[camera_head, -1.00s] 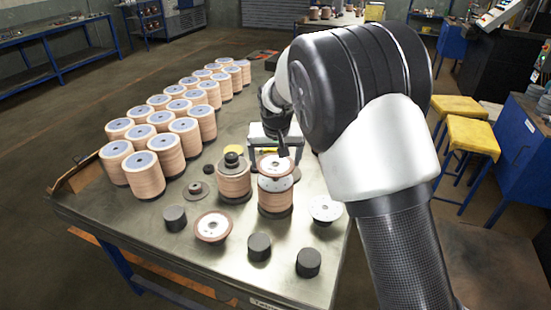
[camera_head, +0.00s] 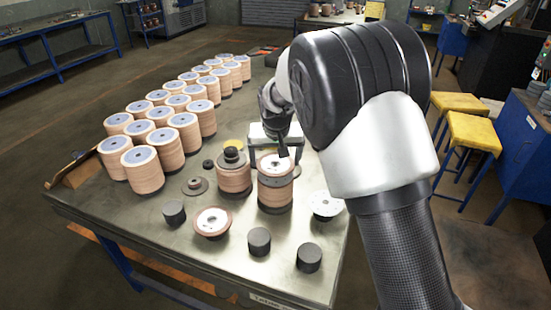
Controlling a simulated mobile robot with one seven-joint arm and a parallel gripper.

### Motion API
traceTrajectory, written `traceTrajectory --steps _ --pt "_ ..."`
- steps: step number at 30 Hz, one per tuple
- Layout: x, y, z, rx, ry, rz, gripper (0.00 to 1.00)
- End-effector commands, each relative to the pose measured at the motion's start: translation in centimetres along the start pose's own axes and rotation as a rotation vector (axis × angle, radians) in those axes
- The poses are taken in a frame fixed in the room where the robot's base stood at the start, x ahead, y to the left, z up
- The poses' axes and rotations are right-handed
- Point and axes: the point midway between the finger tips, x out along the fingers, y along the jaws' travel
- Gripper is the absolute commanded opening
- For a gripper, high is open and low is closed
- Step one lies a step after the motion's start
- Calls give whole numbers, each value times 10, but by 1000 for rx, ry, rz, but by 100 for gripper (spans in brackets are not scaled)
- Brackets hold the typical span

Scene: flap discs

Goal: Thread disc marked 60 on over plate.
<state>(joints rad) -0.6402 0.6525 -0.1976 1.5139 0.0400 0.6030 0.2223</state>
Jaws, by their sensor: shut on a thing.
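A stack of tan discs (camera_head: 274,196) stands near the right front of the bench. At its top is a reddish-rimmed disc with a white centre (camera_head: 272,164), with a grey band just beneath it; whether it touches the stack is unclear. My gripper (camera_head: 283,153) is at this disc's far right edge and is shut on it. The number on the disc is too small to read. A similar disc with a white centre (camera_head: 211,222) lies on the bench front. A shorter stack (camera_head: 234,178) with a dark plate and knob on top stands to the left.
Rows of tall disc stacks (camera_head: 143,170) fill the bench's left side. Dark cylinders (camera_head: 259,242) stand along the front. A white disc (camera_head: 326,206) lies at the right. A small dark flange (camera_head: 195,186) lies left of the short stack. Yellow stools (camera_head: 473,132) stand at the right.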

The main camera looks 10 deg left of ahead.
Motion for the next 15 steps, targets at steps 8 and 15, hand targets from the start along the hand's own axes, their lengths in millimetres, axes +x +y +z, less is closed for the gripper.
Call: traceTrajectory --steps 8,15 --pt "1 0 0 0 1 0 63" --pt "11 0 4 0 1 0 63"
